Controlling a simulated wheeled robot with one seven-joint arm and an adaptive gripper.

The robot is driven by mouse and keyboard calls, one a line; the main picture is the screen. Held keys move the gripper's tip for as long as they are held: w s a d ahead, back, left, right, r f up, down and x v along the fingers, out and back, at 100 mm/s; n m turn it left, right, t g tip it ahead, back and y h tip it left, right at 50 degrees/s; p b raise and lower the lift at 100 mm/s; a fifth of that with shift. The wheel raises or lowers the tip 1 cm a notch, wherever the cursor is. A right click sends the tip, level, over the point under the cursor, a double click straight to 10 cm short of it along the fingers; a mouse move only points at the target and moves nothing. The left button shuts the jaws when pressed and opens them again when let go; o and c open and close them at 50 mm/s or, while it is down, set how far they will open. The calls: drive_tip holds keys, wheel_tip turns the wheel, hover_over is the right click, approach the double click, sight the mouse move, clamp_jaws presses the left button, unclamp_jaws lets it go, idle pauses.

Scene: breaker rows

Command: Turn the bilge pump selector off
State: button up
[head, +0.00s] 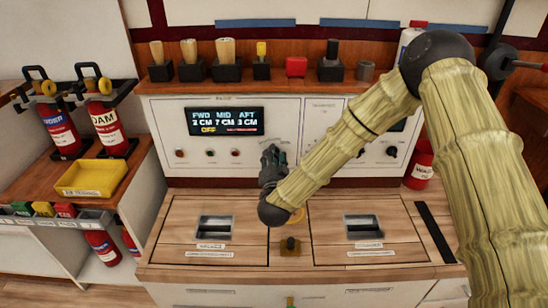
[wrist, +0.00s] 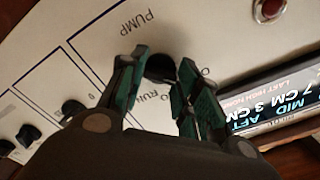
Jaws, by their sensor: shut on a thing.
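The bilge pump selector is a dark round knob (wrist: 160,68) on the pale panel, under the printed word PUMP in the wrist view. My gripper (wrist: 164,66) has its two green-padded fingers on either side of the knob and is shut on it. Much of the knob and its markings is covered by the fingers, so its pointer position cannot be told. In the head view my gripper (head: 273,158) is against the panel right of the display, and it hides the knob. The display (head: 225,121) reads FWD, MID, AFT with centimetre values and OFF in yellow.
Other dark knobs (wrist: 73,108) sit along the panel; one (head: 391,151) is at its right. Small indicator buttons (head: 209,153) lie under the display. A wooden counter (head: 180,215) with recessed handles is below; a shelf (head: 160,87) of brushes is above. Fire extinguishers (head: 107,125) stand left.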

drive_tip(key=shift+s+f, duration=0.1)
drive_tip(key=o, duration=1)
drive_tip(key=s, duration=1.2)
